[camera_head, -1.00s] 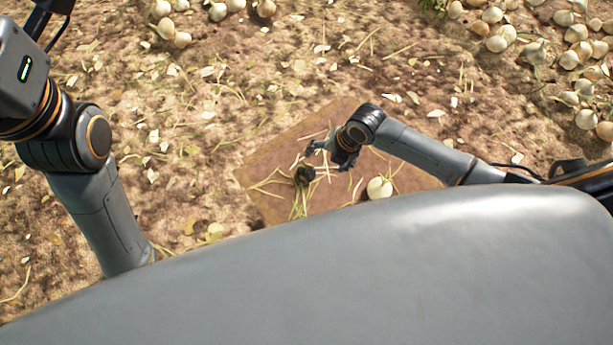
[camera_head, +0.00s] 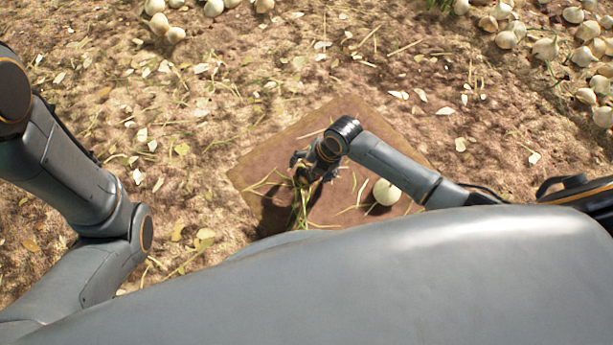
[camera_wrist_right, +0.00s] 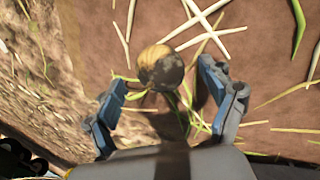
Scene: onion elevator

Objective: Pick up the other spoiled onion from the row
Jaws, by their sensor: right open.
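The spoiled onion (camera_wrist_right: 160,68), dark with a yellowish-brown patch, lies on a brown board (camera_head: 262,161) among cut green stalks. In the right wrist view it sits just beyond and between the fingers of my right gripper (camera_wrist_right: 168,95), which is open and empty. A clean white onion (camera_head: 386,192) lies on the board to the right of the gripper. My left arm shows at the left of the head view, but its gripper is out of view.
Several pale onions lie on the soil at the top left (camera_head: 174,35) and in a larger group at the top right (camera_head: 545,48). Dry leaves and stalks litter the ground. The board's upper part is mostly clear.

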